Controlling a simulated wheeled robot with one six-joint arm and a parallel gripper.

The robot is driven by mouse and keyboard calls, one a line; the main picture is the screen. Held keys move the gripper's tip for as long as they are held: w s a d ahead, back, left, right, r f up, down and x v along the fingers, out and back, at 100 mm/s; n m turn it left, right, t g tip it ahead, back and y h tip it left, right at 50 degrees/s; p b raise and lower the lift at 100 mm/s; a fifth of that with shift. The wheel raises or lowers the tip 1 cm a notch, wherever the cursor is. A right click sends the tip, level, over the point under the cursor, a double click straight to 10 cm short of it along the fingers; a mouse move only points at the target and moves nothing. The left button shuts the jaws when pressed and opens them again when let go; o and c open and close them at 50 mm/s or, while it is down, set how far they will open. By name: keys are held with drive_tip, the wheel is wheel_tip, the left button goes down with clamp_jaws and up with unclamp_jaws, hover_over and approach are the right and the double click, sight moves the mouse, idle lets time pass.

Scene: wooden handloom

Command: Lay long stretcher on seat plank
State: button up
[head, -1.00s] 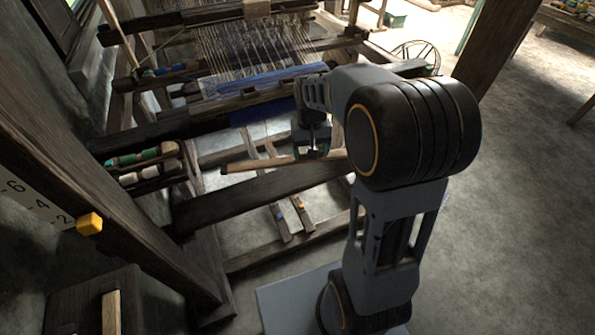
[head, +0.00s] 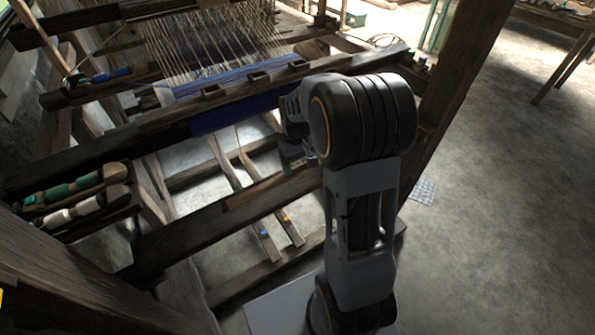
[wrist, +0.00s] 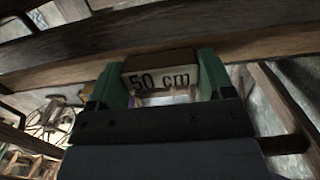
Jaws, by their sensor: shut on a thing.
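My gripper (head: 297,163) is partly hidden behind my arm in the head view. In the wrist view its two green fingers (wrist: 165,76) are shut on the sides of the long stretcher (wrist: 160,84), whose held part carries a "50 cm" label. In the head view the lighter brown end of the stretcher (head: 243,199) shows left of the gripper, roughly in line with the dark seat plank (head: 178,237) and overlapping it in the picture. I cannot tell whether the stretcher touches the plank or hangs just above it. Its right part is hidden by my arm.
The loom's front beam (head: 150,130) with blue cloth (head: 230,113) lies beyond the plank. Treadles (head: 250,205) are below. A rack of green and white bobbins (head: 75,198) is at the left. A thick post (head: 455,95) stands right of my arm. Open floor lies farther right.

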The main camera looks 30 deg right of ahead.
drive_tip(key=shift+w+d+f+b, duration=0.15)
drive_tip(key=shift+w+d+f, duration=0.1)
drive_tip(key=shift+w+f, duration=0.55)
drive_tip(key=shift+w+d+f+b, duration=0.2)
drive_tip(key=shift+w+f, duration=0.4)
drive_tip(key=shift+f, duration=0.4)
drive_tip(key=shift+w+f, duration=0.1)
drive_tip(key=shift+f, duration=1.4)
drive_tip(key=shift+f, duration=0.1)
drive_tip(key=shift+f+b, duration=0.1)
drive_tip(key=shift+b, duration=0.25)
drive_tip(key=o, duration=1)
drive_tip(key=shift+o, duration=0.2)
